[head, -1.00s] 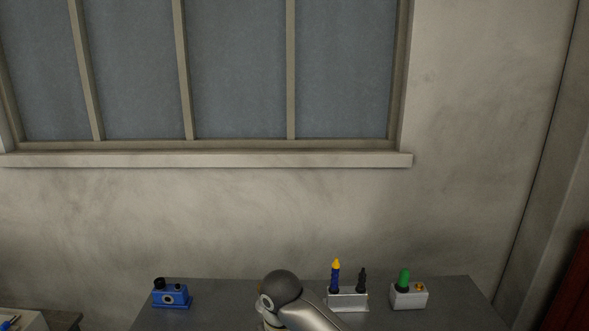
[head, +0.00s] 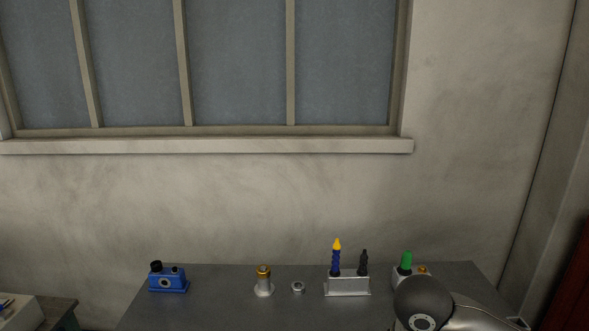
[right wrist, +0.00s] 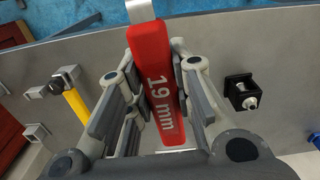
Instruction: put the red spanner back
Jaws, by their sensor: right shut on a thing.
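The red spanner (right wrist: 158,85), its handle marked "19 mm", lies between the two fingers of my right gripper (right wrist: 155,105) in the right wrist view. The gripper is shut on the handle. The spanner's silver shaft runs out past the fingers to the top edge, where its end is cut off. In the head view my right arm shows at the lower right, in front of a white block with a green-topped piece (head: 405,262). The spanner is not visible there. My left gripper is in neither view.
The grey bench (head: 225,285) carries a blue device (head: 168,279), a gold-topped post (head: 263,282), a small ring (head: 298,287) and a stand (head: 347,284) with two upright tools. The right wrist view shows a yellow-handled tool (right wrist: 75,103) left and a black block (right wrist: 241,92) right.

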